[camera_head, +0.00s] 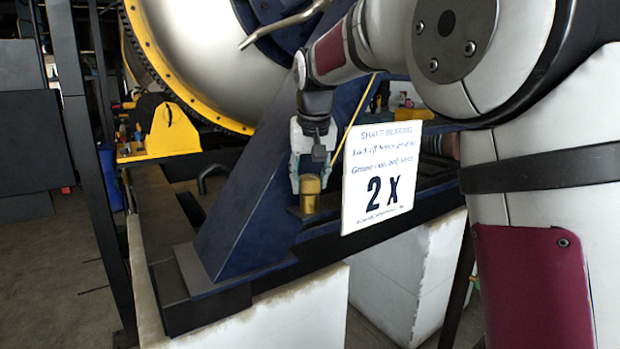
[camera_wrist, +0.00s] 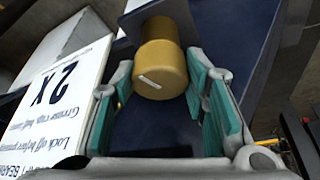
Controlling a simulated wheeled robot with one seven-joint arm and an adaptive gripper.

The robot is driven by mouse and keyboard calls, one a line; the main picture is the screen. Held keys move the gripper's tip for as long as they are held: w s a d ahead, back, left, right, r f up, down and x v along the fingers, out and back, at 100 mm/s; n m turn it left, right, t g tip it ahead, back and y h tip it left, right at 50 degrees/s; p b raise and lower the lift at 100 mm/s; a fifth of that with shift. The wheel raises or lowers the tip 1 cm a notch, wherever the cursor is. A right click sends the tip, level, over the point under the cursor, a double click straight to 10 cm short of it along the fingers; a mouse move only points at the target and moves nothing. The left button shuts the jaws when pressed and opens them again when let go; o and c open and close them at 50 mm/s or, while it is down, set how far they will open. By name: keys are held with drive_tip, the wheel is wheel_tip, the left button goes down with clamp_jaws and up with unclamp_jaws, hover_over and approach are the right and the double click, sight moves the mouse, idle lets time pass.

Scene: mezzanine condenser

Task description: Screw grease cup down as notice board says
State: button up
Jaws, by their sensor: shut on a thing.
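The brass-coloured grease cup (camera_head: 310,197) stands upright on the dark blue frame beside the notice. In the wrist view its round end (camera_wrist: 160,72) faces me and bears a short white mark, slightly tilted. My gripper (camera_head: 310,182) comes down from above with its fingers on either side of the cup and is shut on it. The green finger pads (camera_wrist: 161,82) show left and right of the cup in the wrist view. The white notice board (camera_head: 381,176) reads "SHAFT BEARING", a line about locking off before greasing, a grease cup line with half turns, and a large "2 X".
A sloping dark blue beam (camera_head: 243,195) stands just left of the cup. A large silver drum with a yellow rim (camera_head: 150,60) is behind. White plinths (camera_head: 290,310) carry the frame. The notice stands close to the right of my gripper.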

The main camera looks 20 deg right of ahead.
idle(0.3)
drive_tip(key=o, duration=0.9)
drive_tip(key=shift+c, duration=0.2)
drive_tip(key=shift+r, duration=0.1)
drive_tip(key=v, duration=1.1)
drive_tip(key=shift+s+r, duration=0.15)
drive_tip(key=shift+r, duration=0.25)
